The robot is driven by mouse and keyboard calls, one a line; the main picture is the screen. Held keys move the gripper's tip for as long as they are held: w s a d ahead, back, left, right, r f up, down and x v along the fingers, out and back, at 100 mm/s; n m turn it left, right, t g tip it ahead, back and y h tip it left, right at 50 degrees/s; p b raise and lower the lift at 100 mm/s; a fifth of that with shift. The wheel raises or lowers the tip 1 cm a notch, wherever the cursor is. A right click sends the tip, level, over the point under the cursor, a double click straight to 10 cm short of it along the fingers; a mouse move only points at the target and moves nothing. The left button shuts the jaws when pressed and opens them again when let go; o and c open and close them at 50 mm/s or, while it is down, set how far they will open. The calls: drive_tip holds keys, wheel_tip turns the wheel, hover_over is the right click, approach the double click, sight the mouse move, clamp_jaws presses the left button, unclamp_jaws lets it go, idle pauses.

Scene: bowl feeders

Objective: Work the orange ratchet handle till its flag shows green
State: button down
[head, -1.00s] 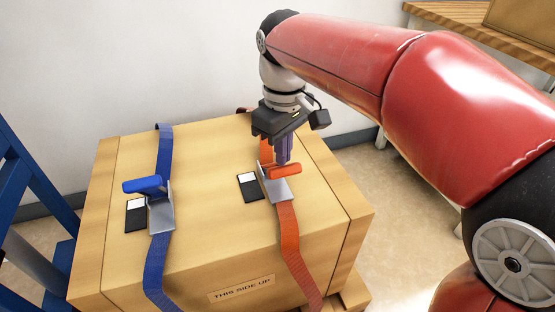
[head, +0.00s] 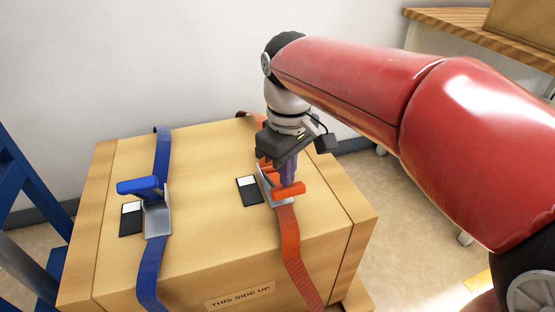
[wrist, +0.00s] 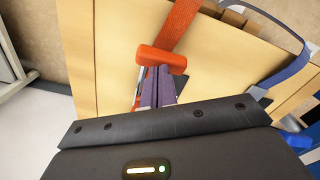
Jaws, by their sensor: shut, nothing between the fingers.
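The orange ratchet handle (head: 289,190) sits on a metal ratchet (head: 270,192) on the orange strap (head: 290,240), which runs over a wooden crate. My gripper (head: 289,180) is shut and empty, its purple fingers pointing down just behind the handle. In the wrist view the fingertips (wrist: 158,72) are at the orange handle (wrist: 162,58), seemingly touching it; the exact contact is unclear. A black plate with a white patch (head: 248,190) lies left of the orange ratchet. No green shows on it.
A blue strap (head: 155,270) with a blue handle (head: 138,186) and its own black and white plate (head: 131,218) is on the crate's left (head: 215,160). A blue frame (head: 30,205) stands at far left. A wooden table (head: 490,35) is at back right.

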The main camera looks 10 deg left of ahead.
drive_tip(key=shift+s+d+f, duration=0.1)
drive_tip(key=shift+s+f, duration=0.05)
drive_tip(key=shift+f, duration=0.4)
drive_tip(key=shift+r+p, duration=0.3)
drive_tip(key=shift+r, duration=0.15)
drive_tip(key=w+a+r+p, duration=0.2)
drive_tip(key=w+r+p, duration=0.2)
drive_tip(key=r+p, duration=0.2)
drive_tip(key=p, duration=0.2)
drive_tip(key=shift+w+a+r+p, duration=0.2)
drive_tip(key=shift+a+r+p, duration=0.1)
drive_tip(key=shift+a+p, duration=0.1)
drive_tip(key=shift+f, duration=0.1)
